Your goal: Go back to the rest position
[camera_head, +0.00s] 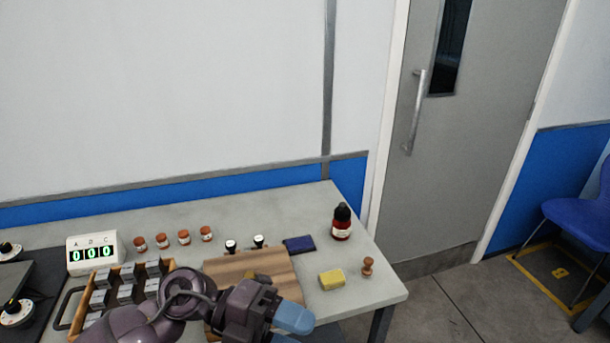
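My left gripper (288,328) comes in over the front of the bench on an arm from the lower left. Its blue fingertips point right and are partly cut off by the bottom edge, so their opening cannot be told. Nothing is clearly seen between them. The gripper and wrist cover the front part of a wooden board (228,268). My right gripper is out of view.
The grey bench (345,305) holds a digital display (93,254), a wooden rack (168,265), several small brown-capped jars (184,238), a red bottle (341,222), a dark blue pad (299,245), a yellow sponge (331,280) and a brown stamp-like piece (368,267). The bench's right front is clear.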

